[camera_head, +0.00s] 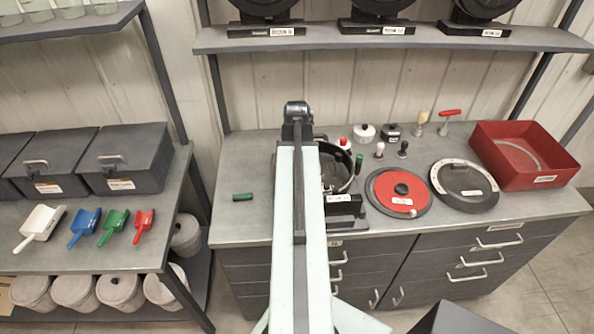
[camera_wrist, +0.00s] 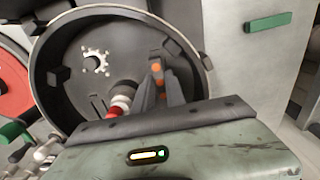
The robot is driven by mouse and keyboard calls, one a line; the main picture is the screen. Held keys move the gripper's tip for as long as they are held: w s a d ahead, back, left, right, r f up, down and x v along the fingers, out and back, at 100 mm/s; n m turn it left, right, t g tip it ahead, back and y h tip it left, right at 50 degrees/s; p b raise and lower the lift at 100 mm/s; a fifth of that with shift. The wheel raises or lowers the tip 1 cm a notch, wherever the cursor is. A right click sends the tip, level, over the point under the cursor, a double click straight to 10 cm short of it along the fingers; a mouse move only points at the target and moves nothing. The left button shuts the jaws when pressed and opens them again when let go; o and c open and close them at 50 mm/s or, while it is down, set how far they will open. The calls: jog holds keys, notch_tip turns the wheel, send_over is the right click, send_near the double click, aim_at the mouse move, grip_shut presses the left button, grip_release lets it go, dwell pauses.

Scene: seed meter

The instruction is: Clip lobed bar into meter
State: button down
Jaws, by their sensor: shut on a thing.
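The meter is a round black housing (camera_head: 340,168) on the bench, partly hidden behind my arm in the head view. Its open bowl (camera_wrist: 84,112) fills much of the wrist view, with a pale toothed hub (camera_wrist: 95,61) inside. My gripper (camera_wrist: 158,80), dark with orange marks, reaches into or over the bowl. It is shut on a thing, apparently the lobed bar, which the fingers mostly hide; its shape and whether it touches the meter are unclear. A red and white lobed or knobbed piece (camera_wrist: 122,101) shows beside the fingers; I cannot tell whether it is held.
A green bar (camera_head: 243,197) lies on the bench left of the meter. A red disc (camera_head: 396,193), a black lid (camera_head: 465,186) and a red bin (camera_head: 522,154) stand to the right. Small knobs (camera_head: 380,150) stand behind. The bench's front left is clear.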

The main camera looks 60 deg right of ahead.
jog(key=shift+f+b, duration=0.3)
jog(key=shift+f, duration=0.1)
jog(key=shift+f, duration=0.2)
dwell(0.3)
jog(key=shift+f+b, duration=0.25)
jog(key=shift+b, duration=0.2)
dwell(0.6)
jog(key=c, duration=1.3)
grip_release()
jog(key=shift+r, duration=0.1)
jog(key=shift+c, duration=0.4)
notch_tip(320, 180, up, 10)
jog(key=p, duration=0.9)
jog(key=shift+f+p, duration=0.25)
jog(key=shift+p, duration=0.1)
